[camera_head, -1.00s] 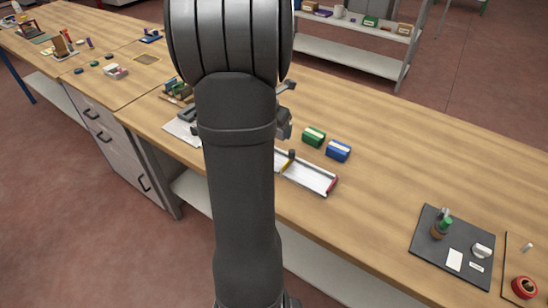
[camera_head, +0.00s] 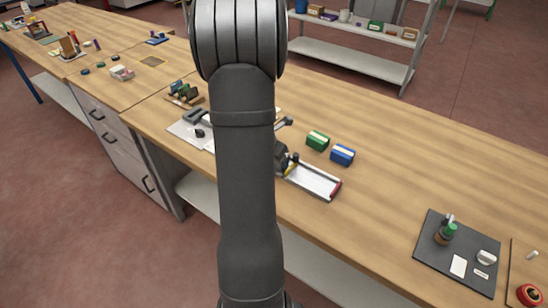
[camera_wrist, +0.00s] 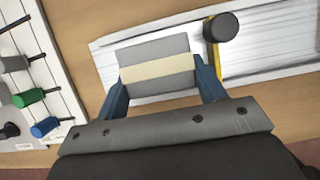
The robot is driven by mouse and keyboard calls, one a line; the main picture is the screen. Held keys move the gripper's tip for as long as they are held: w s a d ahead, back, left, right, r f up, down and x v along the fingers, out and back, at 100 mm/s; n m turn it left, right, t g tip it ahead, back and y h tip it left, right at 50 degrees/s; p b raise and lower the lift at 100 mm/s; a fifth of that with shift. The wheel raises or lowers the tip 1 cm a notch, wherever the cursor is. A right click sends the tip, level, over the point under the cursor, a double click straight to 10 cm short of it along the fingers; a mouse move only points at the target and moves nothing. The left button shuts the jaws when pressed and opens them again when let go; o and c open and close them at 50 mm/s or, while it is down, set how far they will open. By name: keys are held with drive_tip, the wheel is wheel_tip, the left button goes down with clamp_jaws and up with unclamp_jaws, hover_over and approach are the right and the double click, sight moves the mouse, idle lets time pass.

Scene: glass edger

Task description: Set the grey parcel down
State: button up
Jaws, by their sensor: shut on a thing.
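The grey parcel (camera_wrist: 150,48), with a beige band across its middle, is in the wrist view between the two blue fingers of my gripper (camera_wrist: 160,75). The fingers are shut on its two sides. It is over a white ruled tray (camera_wrist: 270,42); I cannot tell whether it touches it. A yellow bar (camera_wrist: 212,52) with a black knob (camera_wrist: 222,27) is close to the parcel's right side. In the head view my arm hides the parcel, and the tray (camera_head: 318,183) shows to the right of the arm with a red end.
Green (camera_head: 317,140) and blue (camera_head: 342,154) boxes stand behind the tray. A rack with coloured handles (camera_wrist: 35,97) is left of my gripper in the wrist view. A dark mat (camera_head: 440,262) with a bottle lies at right. The bench between is clear.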

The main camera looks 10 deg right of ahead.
drive_tip(key=shift+f, duration=0.1)
drive_tip(key=o, duration=0.8)
drive_tip(key=shift+c, duration=0.2)
drive_tip(key=v, duration=1.2)
drive_tip(key=x, duration=1.1)
drive_tip(key=shift+w+d+f, duration=0.15)
drive_tip(key=shift+f, duration=0.15)
drive_tip(key=shift+r, duration=0.1)
